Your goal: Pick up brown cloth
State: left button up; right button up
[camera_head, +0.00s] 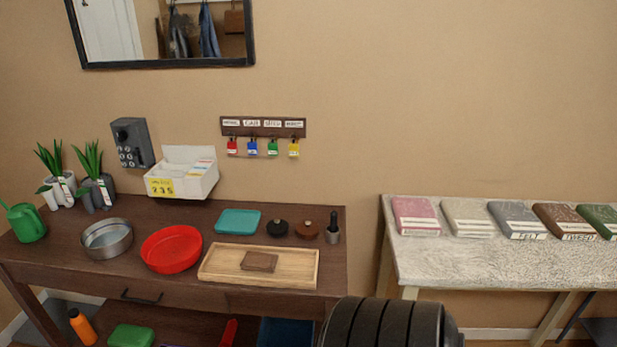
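A brown folded cloth (566,220) with a label that seems to read "TWEED" lies on the pale side table at the right. It sits between a grey cloth (516,219) labelled "FELT" and a green cloth (600,219) cut off by the right edge. A cream cloth (466,217) and a pink cloth (415,215) lie further left in the same row. Neither of my grippers shows in the head view, so their state is hidden.
The pale table's front (480,265) is bare. A dark wooden table (215,297) at the left carries a wooden tray (220,265) with a small brown block, a red dish (171,248), a metal dish and plants. A black ribbed part, apparently mine, fills the bottom middle.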

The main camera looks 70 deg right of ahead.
aim_at(256, 261)
jog(key=z, duration=1.8)
